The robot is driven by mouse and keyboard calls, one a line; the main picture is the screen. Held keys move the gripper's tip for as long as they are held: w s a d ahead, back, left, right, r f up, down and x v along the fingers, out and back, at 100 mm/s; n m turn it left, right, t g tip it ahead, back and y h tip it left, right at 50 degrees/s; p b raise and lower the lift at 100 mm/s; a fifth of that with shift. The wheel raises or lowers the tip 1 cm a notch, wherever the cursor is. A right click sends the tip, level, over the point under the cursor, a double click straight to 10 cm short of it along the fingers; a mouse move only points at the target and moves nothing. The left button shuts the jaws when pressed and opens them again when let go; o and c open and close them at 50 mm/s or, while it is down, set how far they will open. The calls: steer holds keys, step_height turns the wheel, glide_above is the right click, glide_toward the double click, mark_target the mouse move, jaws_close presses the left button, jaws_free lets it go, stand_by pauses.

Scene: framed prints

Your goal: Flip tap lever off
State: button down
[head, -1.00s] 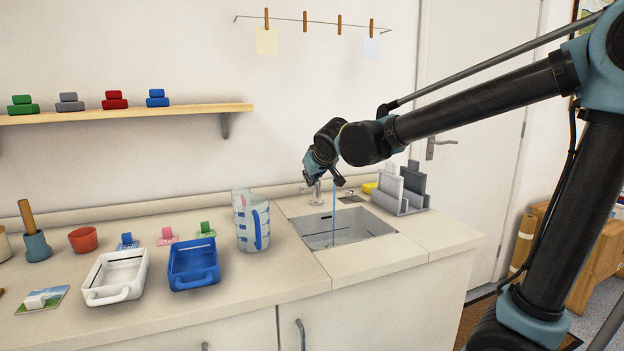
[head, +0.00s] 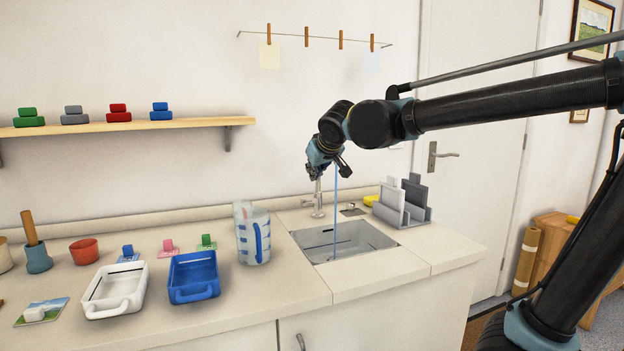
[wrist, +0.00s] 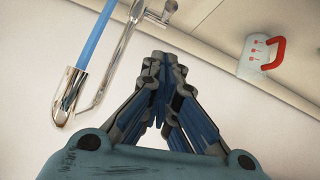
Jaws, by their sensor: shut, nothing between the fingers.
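The chrome tap (head: 318,198) stands at the back edge of the sink (head: 345,241). A thin blue stream of water (head: 336,215) runs down into the basin. In the wrist view the tap's thick chrome spout (wrist: 70,95) is at the left, with the blue stream (wrist: 96,38) at its end. A slimmer chrome part (wrist: 122,45) lies between the spout and my gripper. I cannot tell clearly which part is the lever. My gripper (head: 340,165) is above the tap, hiding its top in the head view. In the wrist view its fingers (wrist: 160,60) are together and empty.
A clear jug (head: 254,238) with a blue handle stands left of the sink, another behind it. A grey rack (head: 403,203) stands to its right. White (head: 115,288) and blue (head: 194,278) trays lie farther left. The counter front by the sink is bare.

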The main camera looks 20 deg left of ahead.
steer(key=shift+v, duration=1.7)
steer(key=shift+s+f, duration=0.1)
steer(key=shift+f, duration=0.05)
